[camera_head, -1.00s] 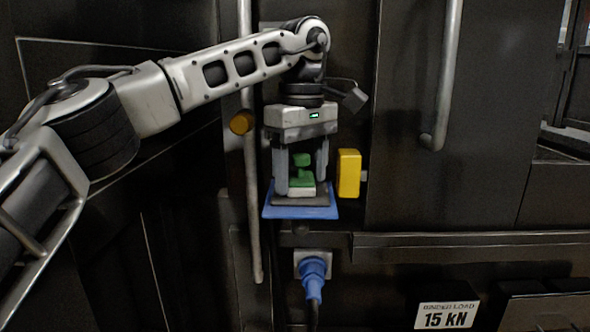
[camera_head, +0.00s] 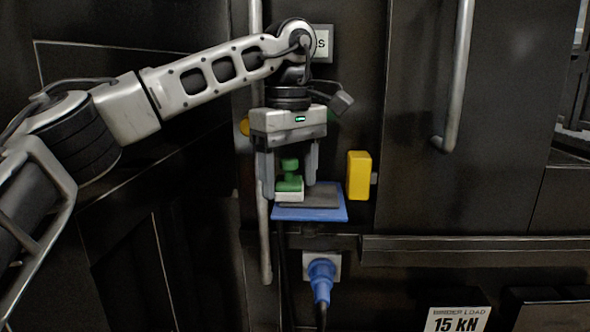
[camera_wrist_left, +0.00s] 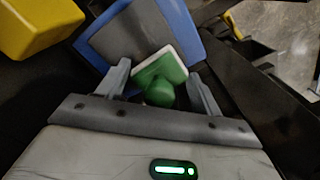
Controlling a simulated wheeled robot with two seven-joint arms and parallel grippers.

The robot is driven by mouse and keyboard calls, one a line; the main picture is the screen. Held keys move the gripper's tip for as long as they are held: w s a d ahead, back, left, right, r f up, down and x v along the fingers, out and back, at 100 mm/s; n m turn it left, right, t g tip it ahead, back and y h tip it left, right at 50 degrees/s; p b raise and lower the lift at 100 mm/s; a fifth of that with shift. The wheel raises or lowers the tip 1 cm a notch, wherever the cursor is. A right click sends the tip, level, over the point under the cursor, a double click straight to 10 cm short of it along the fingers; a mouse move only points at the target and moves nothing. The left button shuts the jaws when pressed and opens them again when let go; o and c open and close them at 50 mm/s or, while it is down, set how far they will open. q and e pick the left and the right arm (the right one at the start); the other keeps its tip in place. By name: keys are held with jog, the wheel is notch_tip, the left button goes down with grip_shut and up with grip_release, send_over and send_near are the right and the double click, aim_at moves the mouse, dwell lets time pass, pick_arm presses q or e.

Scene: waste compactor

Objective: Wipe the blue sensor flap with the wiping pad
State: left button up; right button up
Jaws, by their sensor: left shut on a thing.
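The blue sensor flap (camera_head: 310,214) juts out flat from the dark machine front, with a dark grey patch (camera_head: 322,196) on top. It also shows in the left wrist view (camera_wrist_left: 184,22). The wiping pad (camera_head: 289,195) is a white block with a green top and green knob; in the left wrist view its green knob (camera_wrist_left: 160,92) shows between the fingers. My left gripper (camera_head: 289,184) points down and is shut on the pad's knob. The pad is at the left part of the flap, over the grey patch's edge; whether it touches is hard to tell. My right gripper is not in view.
A yellow box (camera_head: 359,175) stands just right of the flap. A blue plug (camera_head: 321,276) with a cable sits below it. A vertical pipe (camera_head: 265,240) runs close on the left, and a door handle (camera_head: 459,80) is further right. A load sign (camera_head: 457,319) is at lower right.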

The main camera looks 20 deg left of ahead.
aim_at(311, 195)
pick_arm(q)
jog(key=shift+w+d, duration=0.3)
jog(key=shift+d, duration=0.45)
jog(key=shift+w+d, duration=0.25)
jog(key=shift+d, duration=0.5)
jog(key=shift+r, duration=3)
notch_tip(311, 195, up, 3)
